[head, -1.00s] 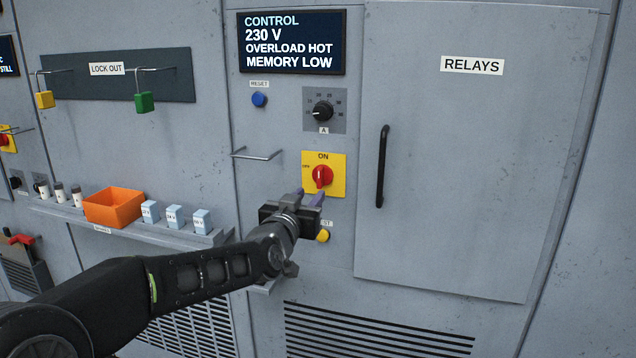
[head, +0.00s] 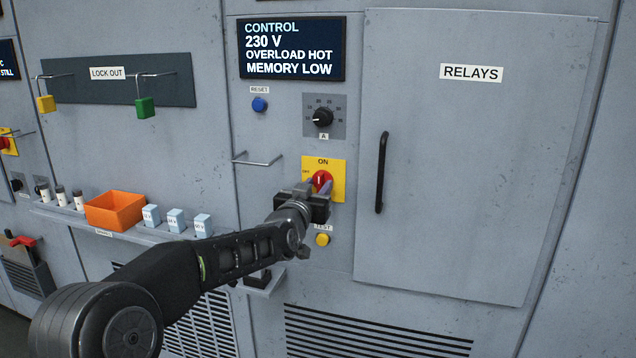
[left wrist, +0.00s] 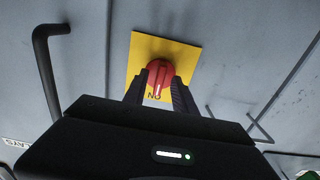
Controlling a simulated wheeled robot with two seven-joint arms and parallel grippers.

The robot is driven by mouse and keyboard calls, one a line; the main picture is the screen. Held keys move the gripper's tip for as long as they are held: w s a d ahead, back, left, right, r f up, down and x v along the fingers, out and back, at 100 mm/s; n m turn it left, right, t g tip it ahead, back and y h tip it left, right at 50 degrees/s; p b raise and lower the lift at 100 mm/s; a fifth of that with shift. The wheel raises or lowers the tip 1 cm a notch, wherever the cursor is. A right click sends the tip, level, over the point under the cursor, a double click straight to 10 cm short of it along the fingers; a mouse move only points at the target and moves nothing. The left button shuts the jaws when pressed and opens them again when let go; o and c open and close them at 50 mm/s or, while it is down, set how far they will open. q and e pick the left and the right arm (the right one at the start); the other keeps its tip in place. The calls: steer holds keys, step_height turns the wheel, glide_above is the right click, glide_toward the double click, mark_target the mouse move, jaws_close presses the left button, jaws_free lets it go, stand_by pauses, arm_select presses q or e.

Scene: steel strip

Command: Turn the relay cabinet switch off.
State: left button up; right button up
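The relay cabinet switch is a red rotary knob (head: 321,179) on a yellow plate (head: 338,166) marked ON at the top and OFF at the left. In the left wrist view the knob (left wrist: 160,74) shows its white mark toward the ON lettering, which appears upside down. My left gripper (head: 317,187) is at the knob from below. In the left wrist view the fingers of the gripper (left wrist: 160,84) are apart, one on each side of the knob's near part; contact is not clear. My right gripper is not in view.
The RELAYS door (head: 470,180) with a black handle (head: 381,172) is right of the switch. A yellow TEST button (head: 322,240) sits below, a black dial (head: 323,117) above. A wire bracket (head: 257,159) sticks out at left. An orange bin (head: 115,210) stands on a ledge.

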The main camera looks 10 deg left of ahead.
arm_select(q)
steer(key=shift+w, duration=0.4)
steer(key=shift+c, duration=0.4)
jaws_close()
